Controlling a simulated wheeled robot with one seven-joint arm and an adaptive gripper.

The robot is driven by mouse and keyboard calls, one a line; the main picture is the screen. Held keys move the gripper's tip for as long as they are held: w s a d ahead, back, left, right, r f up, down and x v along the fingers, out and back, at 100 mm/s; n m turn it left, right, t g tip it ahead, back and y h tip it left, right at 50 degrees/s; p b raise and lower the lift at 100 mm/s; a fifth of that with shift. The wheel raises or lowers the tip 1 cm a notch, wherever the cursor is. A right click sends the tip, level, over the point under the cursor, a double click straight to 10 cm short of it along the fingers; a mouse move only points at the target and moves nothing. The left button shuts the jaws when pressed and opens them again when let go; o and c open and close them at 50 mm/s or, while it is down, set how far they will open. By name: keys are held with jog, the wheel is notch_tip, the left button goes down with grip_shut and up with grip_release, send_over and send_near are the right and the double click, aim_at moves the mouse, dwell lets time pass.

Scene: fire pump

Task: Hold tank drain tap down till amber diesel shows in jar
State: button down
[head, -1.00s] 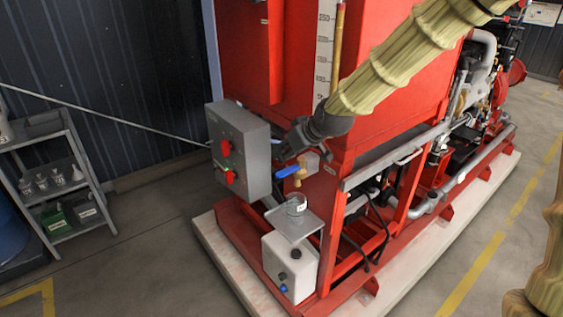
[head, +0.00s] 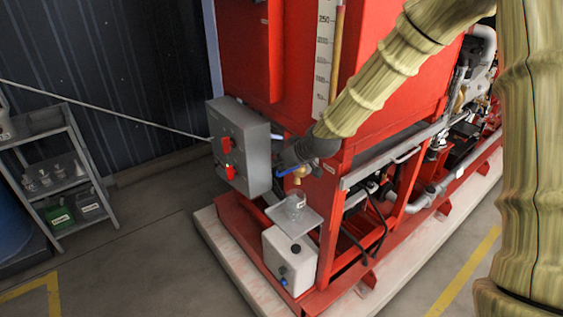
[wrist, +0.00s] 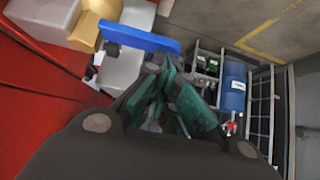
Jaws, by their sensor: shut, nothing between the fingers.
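The drain tap (head: 299,176) is a brass valve with a blue lever (head: 287,172), low on the front of the red tank. The lever looks roughly level. A small clear jar (head: 295,200) stands on a grey tray (head: 302,218) below the tap; its contents look pale grey, with no amber visible. My dark gripper (head: 282,162) is just above and behind the lever in the head view; contact cannot be told. In the wrist view my gripper (wrist: 170,105) is shut and empty, with the blue lever (wrist: 142,37) and brass tap (wrist: 88,33) beyond it.
A grey control box (head: 240,146) with red switches is close left of the tap. A white container (head: 289,262) is under the tray. A shelf (head: 70,180) with bottles and cans stands at left. Floor between shelf and skid is clear.

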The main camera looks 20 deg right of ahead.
aim_at(278, 173)
jog(key=shift+a+f+h+b, duration=0.15)
jog(key=shift+f+h+b, duration=0.2)
jog(key=shift+b, duration=0.35)
dwell(0.5)
jog(key=shift+s+a+f+n+t+h+b, duration=0.15)
jog(key=shift+a+f+n+t+h+b, duration=0.15)
jog(key=shift+f+n+t+h+b, duration=0.6)
jog(key=shift+m+g+b, duration=0.3)
jog(key=shift+g+b, duration=0.1)
jog(key=shift+b, duration=0.05)
jog(key=shift+f+b, duration=0.25)
jog(key=shift+b, duration=0.1)
jog(key=shift+a+f, duration=0.15)
jog(key=shift+r, duration=0.25)
dwell(1.6)
jog(key=shift+r+p, duration=0.45)
jog(key=shift+r, duration=0.25)
